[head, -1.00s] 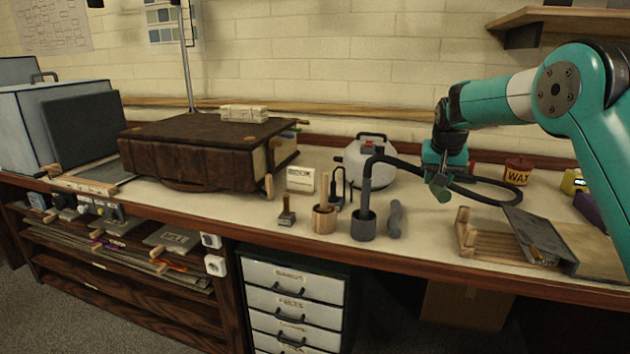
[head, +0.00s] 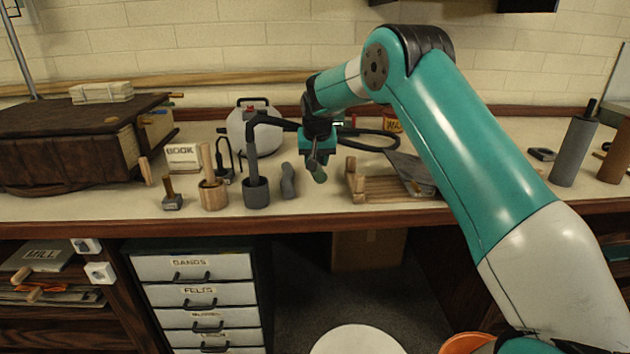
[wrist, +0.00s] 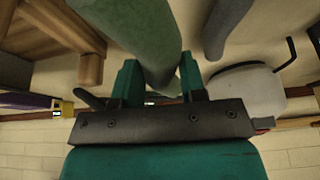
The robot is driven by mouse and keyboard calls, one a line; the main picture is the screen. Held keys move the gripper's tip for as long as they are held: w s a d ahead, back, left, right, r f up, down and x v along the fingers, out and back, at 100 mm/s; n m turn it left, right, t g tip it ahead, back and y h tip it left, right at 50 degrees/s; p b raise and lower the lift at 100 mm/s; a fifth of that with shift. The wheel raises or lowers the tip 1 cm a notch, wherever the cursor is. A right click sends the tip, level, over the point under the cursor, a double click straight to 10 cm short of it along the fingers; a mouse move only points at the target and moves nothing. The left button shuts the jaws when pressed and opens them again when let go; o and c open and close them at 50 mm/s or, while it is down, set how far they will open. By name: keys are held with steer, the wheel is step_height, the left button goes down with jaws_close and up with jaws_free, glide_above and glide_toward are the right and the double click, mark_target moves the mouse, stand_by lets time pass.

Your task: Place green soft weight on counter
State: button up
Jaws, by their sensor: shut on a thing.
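The green soft weight (wrist: 135,35) is a rounded green cylinder, and it sits between the two fingers of my gripper (wrist: 160,85) in the wrist view. In the head view my gripper (head: 318,158) points down over the counter (head: 330,213), and the tip of the green weight (head: 319,174) shows below it. The gripper is shut on the weight, which appears tilted and above the counter top. The fingers hide part of it. I cannot tell the exact gap to the counter.
A wooden rack (head: 357,184) stands close on the right. A white kettle-like vessel (head: 240,130) is behind. The counter's front strip is bare.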

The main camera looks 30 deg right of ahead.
mark_target(316, 189)
steer(key=shift+f, duration=3)
steer(key=shift+f, duration=0.1)
steer(key=o, duration=1.1)
